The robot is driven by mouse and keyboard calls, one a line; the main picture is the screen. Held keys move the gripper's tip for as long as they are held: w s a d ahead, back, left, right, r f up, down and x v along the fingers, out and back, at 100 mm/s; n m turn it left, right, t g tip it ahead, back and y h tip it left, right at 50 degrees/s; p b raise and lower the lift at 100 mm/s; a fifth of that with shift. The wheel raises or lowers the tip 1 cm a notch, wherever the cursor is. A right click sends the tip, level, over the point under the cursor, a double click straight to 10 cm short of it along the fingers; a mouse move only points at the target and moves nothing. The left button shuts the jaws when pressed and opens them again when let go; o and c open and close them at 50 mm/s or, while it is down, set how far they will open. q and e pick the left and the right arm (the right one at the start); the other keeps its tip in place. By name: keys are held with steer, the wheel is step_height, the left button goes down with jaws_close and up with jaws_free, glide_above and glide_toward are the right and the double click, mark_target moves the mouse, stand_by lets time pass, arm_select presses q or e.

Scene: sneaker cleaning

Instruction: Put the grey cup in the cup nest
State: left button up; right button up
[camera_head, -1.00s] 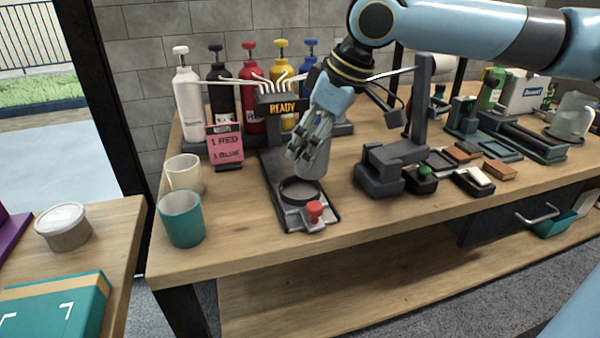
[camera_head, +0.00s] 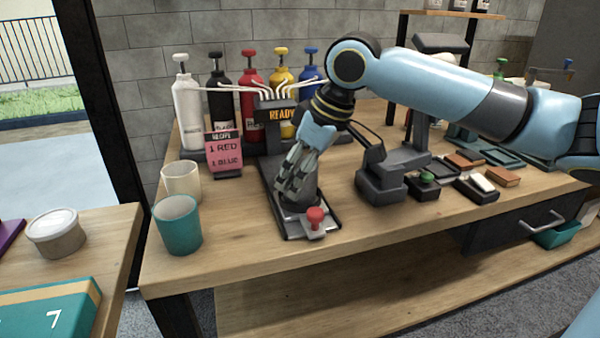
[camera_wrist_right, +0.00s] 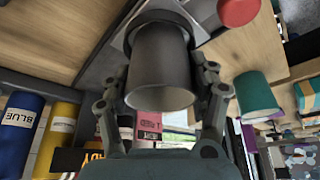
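The grey cup (camera_wrist_right: 160,70) is between the fingers of my right gripper (camera_wrist_right: 163,75) in the right wrist view, its open mouth towards the camera. The fingers lie against both sides of it, and I read the gripper as shut on it. In the head view my right gripper (camera_head: 298,180) is low over the cup nest (camera_head: 293,230), a dark ring on a grey plate with a red knob (camera_head: 315,215). The cup's base is at the ring, which the cup and fingers mostly hide, so full seating cannot be confirmed. My left gripper is out of view.
A teal cup (camera_head: 178,226) and a cream cup (camera_head: 182,180) stand left of the nest. Pump bottles and a READY sign (camera_head: 281,114) stand behind it, with a pink order card (camera_head: 225,157). A dark grey stand (camera_head: 381,182) is close on the right.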

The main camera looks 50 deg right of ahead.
steer(key=o, duration=0.5)
steer(key=shift+r, duration=0.1)
steer(key=shift+d+r, duration=0.1)
steer(key=shift+r, duration=0.2)
steer(key=p+v, duration=0.4)
steer(key=v, duration=0.3)
steer(key=shift+s+r, duration=0.2)
steer(key=shift+r, duration=0.1)
steer(key=p+v, duration=0.3)
steer(key=p, duration=0.2)
steer(key=shift+s+r, duration=0.2)
steer(key=shift+r, duration=0.15)
steer(key=shift+f, duration=0.1)
